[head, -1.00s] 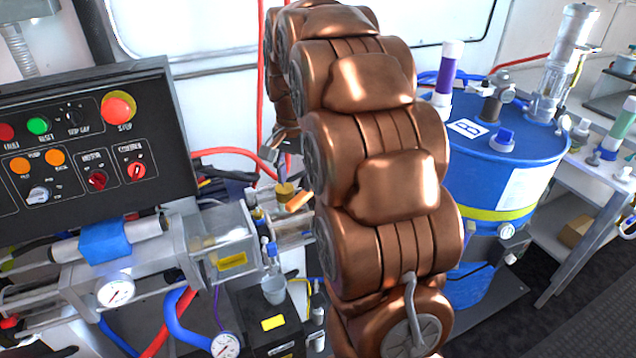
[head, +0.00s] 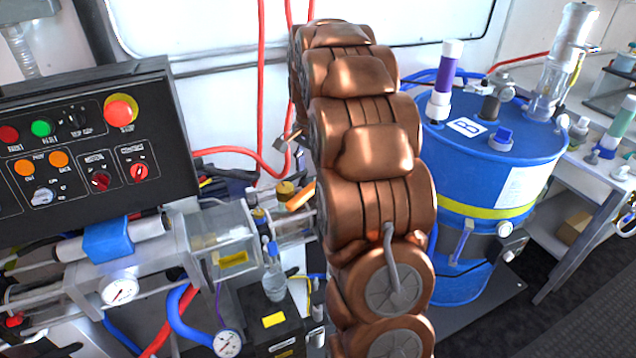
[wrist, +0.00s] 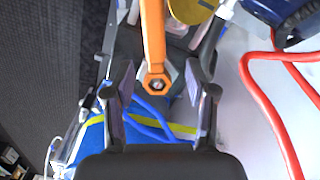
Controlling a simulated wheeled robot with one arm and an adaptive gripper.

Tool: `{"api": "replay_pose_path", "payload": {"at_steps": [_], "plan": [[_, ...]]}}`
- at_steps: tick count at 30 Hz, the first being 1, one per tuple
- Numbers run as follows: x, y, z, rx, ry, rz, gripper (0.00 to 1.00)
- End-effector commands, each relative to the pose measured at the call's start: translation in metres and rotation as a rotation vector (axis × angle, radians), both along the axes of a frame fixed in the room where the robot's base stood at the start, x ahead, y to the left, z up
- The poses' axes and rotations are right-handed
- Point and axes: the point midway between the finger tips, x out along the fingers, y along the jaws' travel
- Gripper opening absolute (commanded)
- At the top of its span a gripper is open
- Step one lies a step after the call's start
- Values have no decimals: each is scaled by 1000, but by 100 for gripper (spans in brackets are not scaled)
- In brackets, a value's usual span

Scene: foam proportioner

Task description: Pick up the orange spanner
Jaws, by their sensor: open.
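The orange spanner (wrist: 154,38) hangs into the wrist view from the top edge, its ring end between and just ahead of my fingertips. My gripper (wrist: 160,82) is open, one finger on each side of the ring end with gaps between; I cannot tell how far ahead the spanner lies. In the head view a short part of the orange spanner (head: 300,199) shows beside the clear-walled pump unit, just left of my arm. My arm hides the rest of it, and my gripper is not clearly visible there.
A brass round part (wrist: 192,8) is close beside the spanner. Red hoses (wrist: 268,105) run along the wrist view's right. In the head view a black control panel (head: 95,150) stands left and a blue drum (head: 490,180) right of my arm.

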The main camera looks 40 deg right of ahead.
Motion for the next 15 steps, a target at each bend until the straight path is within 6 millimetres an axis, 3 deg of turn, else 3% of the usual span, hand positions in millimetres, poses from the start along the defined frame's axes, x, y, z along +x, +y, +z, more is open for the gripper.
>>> {"api": "replay_pose_path", "payload": {"at_steps": [15], "plan": [[-6, -2, -47, 2, 4, 0, 56]]}}
